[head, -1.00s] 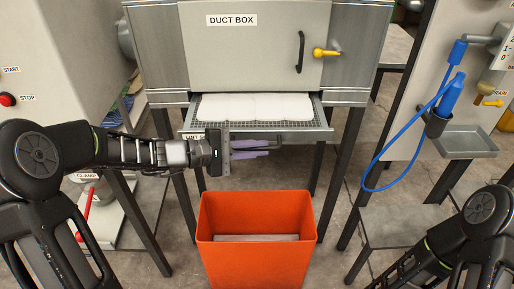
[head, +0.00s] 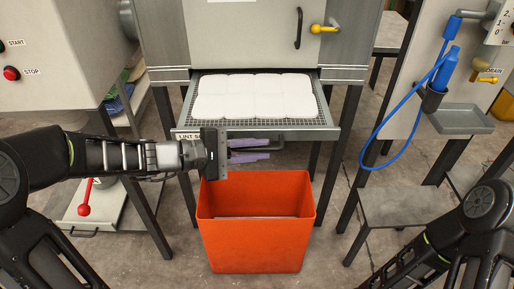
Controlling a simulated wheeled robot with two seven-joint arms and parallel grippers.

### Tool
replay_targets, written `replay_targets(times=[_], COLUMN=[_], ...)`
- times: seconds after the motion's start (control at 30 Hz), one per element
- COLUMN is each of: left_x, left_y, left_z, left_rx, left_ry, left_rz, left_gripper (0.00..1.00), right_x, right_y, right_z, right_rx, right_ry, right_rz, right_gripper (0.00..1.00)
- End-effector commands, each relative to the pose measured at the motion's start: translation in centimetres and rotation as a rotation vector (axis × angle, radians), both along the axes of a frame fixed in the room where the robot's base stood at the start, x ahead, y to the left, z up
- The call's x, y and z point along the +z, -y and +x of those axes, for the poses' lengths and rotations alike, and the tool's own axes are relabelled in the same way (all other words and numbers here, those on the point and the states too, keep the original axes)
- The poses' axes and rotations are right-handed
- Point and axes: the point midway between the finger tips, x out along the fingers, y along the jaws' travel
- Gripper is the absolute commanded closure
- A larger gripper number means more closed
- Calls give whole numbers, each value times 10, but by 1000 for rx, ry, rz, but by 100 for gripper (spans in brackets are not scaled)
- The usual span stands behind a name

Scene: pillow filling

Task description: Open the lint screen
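The lint screen (head: 328,121) is a grey mesh drawer under the duct box (head: 245,40). It is pulled out, with a white quilted lint pad (head: 254,97) lying on its mesh. A label is on its front at the left, partly covered by my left gripper (head: 250,150). That gripper's two purple fingers lie one above the other at the drawer's front handle (head: 277,144). They appear closed around the handle, which is mostly hidden by them. Only part of my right arm shows at lower right; its gripper is out of view.
An orange bin (head: 255,238) stands on the floor just below the drawer front. A black door handle (head: 299,27) and a yellow latch (head: 324,28) are on the duct box. A grey stand with a blue hose (head: 383,128) is at right.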

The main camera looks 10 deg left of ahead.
Motion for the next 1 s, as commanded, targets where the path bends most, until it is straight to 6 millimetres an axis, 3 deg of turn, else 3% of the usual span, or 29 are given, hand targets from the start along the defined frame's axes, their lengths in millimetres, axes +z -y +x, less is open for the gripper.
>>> replay_targets(times=[0.17, 0.47, 1.0], left_x=[0, 1, 15], left_y=[0, -2, -61], left_z=[0, -1, -39], left_rx=[1, 2, 3], left_ry=[1, 2, 2], left_rz=[-1, 0, 1], left_gripper=[67, 67, 67], right_x=[0, 0, -3], right_y=[0, 0, 0], right_z=[0, 0, 0], right_rx=[0, 0, 0], right_ry=[0, 0, 0], right_rz=[0, 0, 0], right_gripper=[64, 64, 64])
